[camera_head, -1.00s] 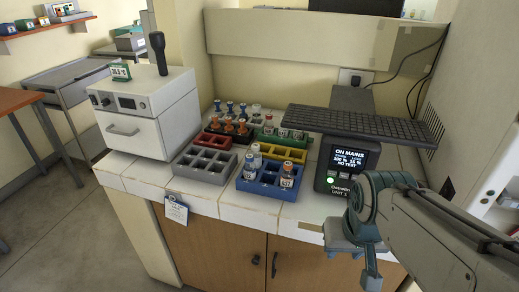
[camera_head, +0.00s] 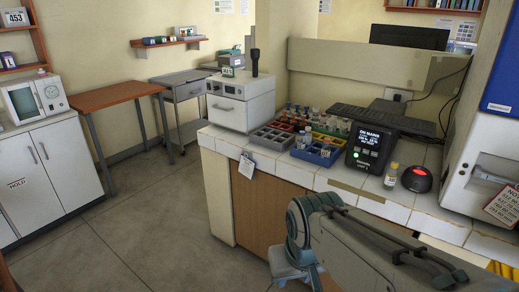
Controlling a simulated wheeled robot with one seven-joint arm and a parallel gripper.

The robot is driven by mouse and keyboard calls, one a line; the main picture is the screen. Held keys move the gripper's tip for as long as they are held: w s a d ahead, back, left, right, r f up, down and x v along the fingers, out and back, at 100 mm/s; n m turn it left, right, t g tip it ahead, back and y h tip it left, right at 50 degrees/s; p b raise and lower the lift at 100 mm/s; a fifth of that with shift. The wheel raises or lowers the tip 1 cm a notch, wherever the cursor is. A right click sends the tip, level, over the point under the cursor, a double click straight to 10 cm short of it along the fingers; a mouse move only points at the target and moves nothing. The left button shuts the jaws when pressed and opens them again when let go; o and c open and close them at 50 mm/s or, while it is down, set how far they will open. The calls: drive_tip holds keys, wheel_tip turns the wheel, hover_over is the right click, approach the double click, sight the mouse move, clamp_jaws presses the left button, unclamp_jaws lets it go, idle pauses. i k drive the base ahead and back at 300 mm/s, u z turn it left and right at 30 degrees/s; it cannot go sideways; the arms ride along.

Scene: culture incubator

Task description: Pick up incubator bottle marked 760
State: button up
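Several small bottles stand in coloured racks on the tiled counter; the labels are too small to read, so I cannot tell which is marked 760. A blue rack (camera_head: 317,156) at the front holds a few bottles. A lone bottle with a yellowish label (camera_head: 391,176) stands on the counter right of the black power unit. A white box-shaped device (camera_head: 240,103) with a dark upright post stands left of the racks. My gripper (camera_head: 297,283) hangs low in front of the counter, cut by the bottom edge, well apart from the bottles. Its fingers cannot be made out.
A black power unit (camera_head: 369,148) with a lit screen and a keyboard (camera_head: 384,119) stand right of the racks. A red-lit black device (camera_head: 417,179) stands near a white cabinet (camera_head: 487,170). Floor is clear at left, before an orange table (camera_head: 118,96).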

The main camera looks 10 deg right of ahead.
sight(308, 136)
drive_tip(key=u, duration=0.15)
drive_tip(key=i, duration=1.85)
drive_tip(key=z, duration=1.4)
drive_tip(key=i, duration=0.5)
drive_tip(key=z, duration=0.35)
